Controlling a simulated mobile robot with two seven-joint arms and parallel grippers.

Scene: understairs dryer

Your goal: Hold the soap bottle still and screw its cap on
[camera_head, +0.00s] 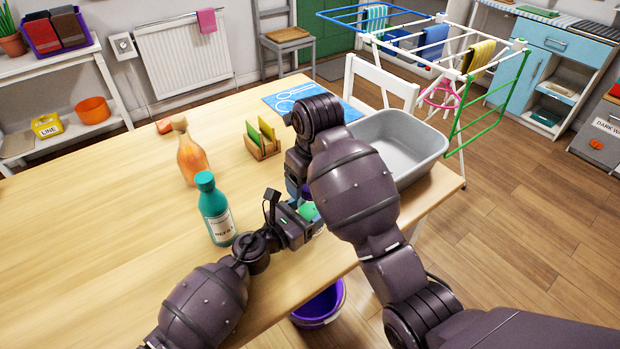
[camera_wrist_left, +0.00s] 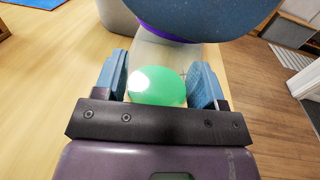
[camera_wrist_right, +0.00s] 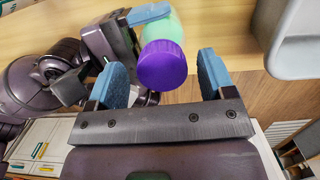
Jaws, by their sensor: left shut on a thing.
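The soap bottle (camera_head: 308,211), pale with green in it, is mostly hidden by my arms in the head view. My left gripper (camera_wrist_left: 160,72) is shut around the bottle (camera_wrist_left: 158,86) at the table's front edge. A purple cap (camera_wrist_right: 162,65) sits at the end of the green bottle (camera_wrist_right: 162,28) in the right wrist view; I cannot tell how tightly it is seated. My right gripper (camera_wrist_right: 162,60) is open, its blue fingers on either side of the cap with small gaps. A purple edge of the cap (camera_wrist_left: 165,32) shows in the left wrist view below a blue finger.
A teal-capped bottle (camera_head: 217,212) and an orange bottle (camera_head: 191,155) stand left on the table (camera_head: 120,220). A wooden holder (camera_head: 262,145) stands behind my grippers. A grey tub (camera_head: 415,150) is close to my right arm. A purple bucket (camera_head: 320,305) is below the edge.

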